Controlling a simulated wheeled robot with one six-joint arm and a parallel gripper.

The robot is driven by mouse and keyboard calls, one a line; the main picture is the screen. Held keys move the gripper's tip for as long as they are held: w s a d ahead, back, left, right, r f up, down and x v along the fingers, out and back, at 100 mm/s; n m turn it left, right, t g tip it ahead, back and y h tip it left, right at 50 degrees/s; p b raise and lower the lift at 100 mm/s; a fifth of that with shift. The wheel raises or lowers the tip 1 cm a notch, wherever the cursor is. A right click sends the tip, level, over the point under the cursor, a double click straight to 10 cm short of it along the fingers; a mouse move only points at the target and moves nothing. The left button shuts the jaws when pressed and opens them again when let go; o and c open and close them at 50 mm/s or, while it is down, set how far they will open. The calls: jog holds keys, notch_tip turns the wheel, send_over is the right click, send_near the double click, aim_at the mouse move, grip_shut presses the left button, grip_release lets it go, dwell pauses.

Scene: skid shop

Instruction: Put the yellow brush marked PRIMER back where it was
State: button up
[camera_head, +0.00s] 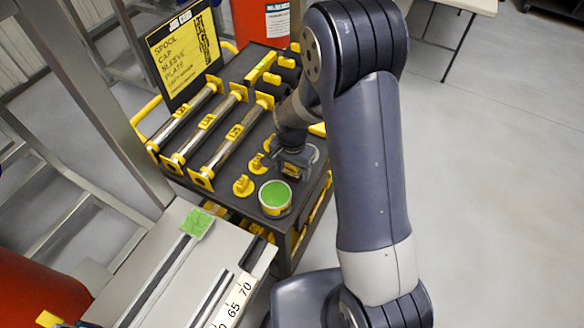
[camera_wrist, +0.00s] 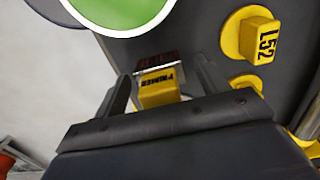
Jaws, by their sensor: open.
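The yellow brush marked PRIMER (camera_wrist: 160,88) is between the two fingers of my gripper (camera_wrist: 165,90) in the wrist view. Its lettering appears upside down, and a dark reddish part shows beyond the yellow end. Gaps show on both sides of the yellow end, so my gripper is open around it. In the head view my gripper (camera_head: 292,166) is low over the right part of the black cart, and the brush cannot be made out clearly there. A can with a green top (camera_head: 275,196) stands just in front of my gripper; it also shows in the wrist view (camera_wrist: 122,10).
Several yellow caps stand on the cart left of my gripper, one near the can (camera_head: 243,186). A cap marked L52 (camera_wrist: 262,38) is close by in the wrist view. Long tubes (camera_head: 237,138) and a written sign (camera_head: 184,50) are farther left. Open floor (camera_head: 480,170) lies right.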

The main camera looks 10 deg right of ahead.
notch_tip(320, 180, up, 12)
jog(key=shift+r+b, duration=0.1)
jog(key=shift+b, duration=0.3)
